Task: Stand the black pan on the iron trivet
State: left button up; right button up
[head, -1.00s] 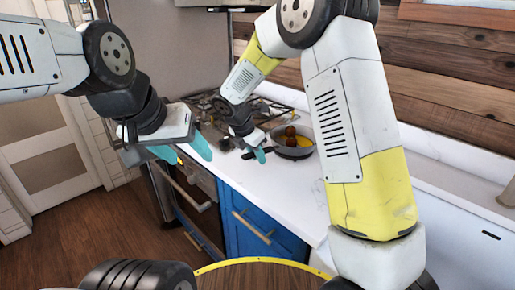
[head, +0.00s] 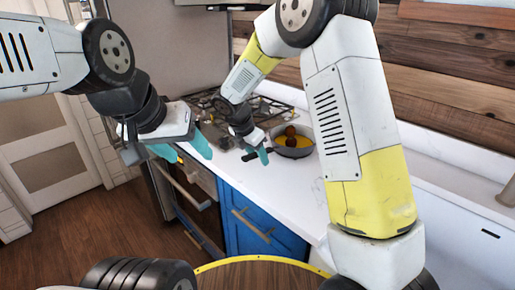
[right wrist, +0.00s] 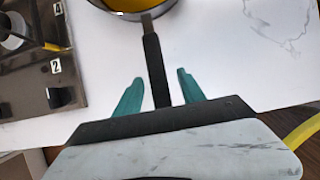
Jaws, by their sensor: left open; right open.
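The black pan (head: 293,151) sits on the white counter beside the stove. Round brownish items and something yellow are in it. Its dark handle (right wrist: 153,62) points towards me in the right wrist view, where the pan's near rim (right wrist: 125,14) shows at the top. My right gripper (right wrist: 159,91) is open, with one teal finger on each side of the handle and gaps visible at both sides. It also shows in the head view (head: 258,154). My left gripper (head: 184,149) is open and empty, in front of the oven side. I cannot make out the iron trivet in either view.
The gas stove (head: 207,104) stands left of the pan, and its knobs (right wrist: 58,96) show at the left of the right wrist view. The counter (head: 290,190) nearer me is clear. A wooden round top (head: 262,275) is at the bottom.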

jog(key=v, duration=0.7)
jog(key=shift+r, duration=0.25)
jog(key=s+d+r+m+y, duration=0.3)
jog(key=s+d+r+m, duration=0.75)
jog(key=d+m, duration=0.2)
jog(key=s+d+r+m+t+y, duration=0.1)
jog(key=s+d+m, duration=0.3)
jog(key=s+m, duration=1)
jog(key=shift+d+r+t+y, duration=0.15)
jog(key=shift+r+t+y, duration=0.05)
jog(key=shift+t+y, duration=0.65)
